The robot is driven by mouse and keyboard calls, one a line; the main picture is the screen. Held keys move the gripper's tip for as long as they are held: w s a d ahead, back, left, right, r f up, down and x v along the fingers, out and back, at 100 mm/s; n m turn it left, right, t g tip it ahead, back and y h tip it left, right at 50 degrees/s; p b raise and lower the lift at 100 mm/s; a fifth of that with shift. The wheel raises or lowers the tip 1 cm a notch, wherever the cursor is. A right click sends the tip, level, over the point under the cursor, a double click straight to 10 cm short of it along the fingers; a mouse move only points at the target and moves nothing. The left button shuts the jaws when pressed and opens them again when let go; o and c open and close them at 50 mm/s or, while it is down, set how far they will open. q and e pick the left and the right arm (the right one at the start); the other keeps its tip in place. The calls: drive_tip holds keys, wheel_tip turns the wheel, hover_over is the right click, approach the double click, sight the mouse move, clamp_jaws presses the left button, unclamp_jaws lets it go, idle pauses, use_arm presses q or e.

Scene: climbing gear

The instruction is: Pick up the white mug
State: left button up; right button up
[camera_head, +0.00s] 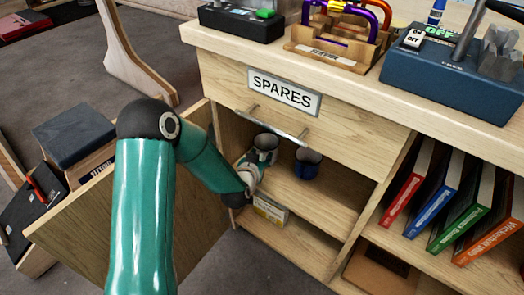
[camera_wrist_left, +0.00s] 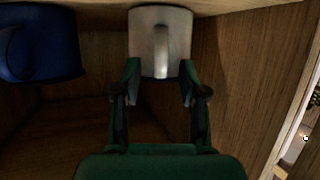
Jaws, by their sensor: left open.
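The white mug (camera_head: 265,149) stands on the upper shelf inside the open cabinet, under the SPARES drawer. It looks pale grey in the shade. My left gripper (camera_head: 252,166) reaches into the cabinet right at the mug and partly hides it. In the left wrist view, the mug (camera_wrist_left: 160,38) is straight ahead, its handle facing my left gripper (camera_wrist_left: 160,72). The fingers are open, one on each side of the mug's near end; I cannot tell whether they touch it. My right gripper is in neither view.
A blue mug (camera_head: 308,163) stands close to the right of the white one; it shows at the left in the wrist view (camera_wrist_left: 40,45). The open cabinet door (camera_head: 135,215) is left. The drawer (camera_head: 300,100) is above. A small box (camera_head: 270,209) lies on the lower shelf.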

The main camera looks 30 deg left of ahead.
use_arm(q)
drive_tip(key=shift+c, duration=0.4)
clamp_jaws()
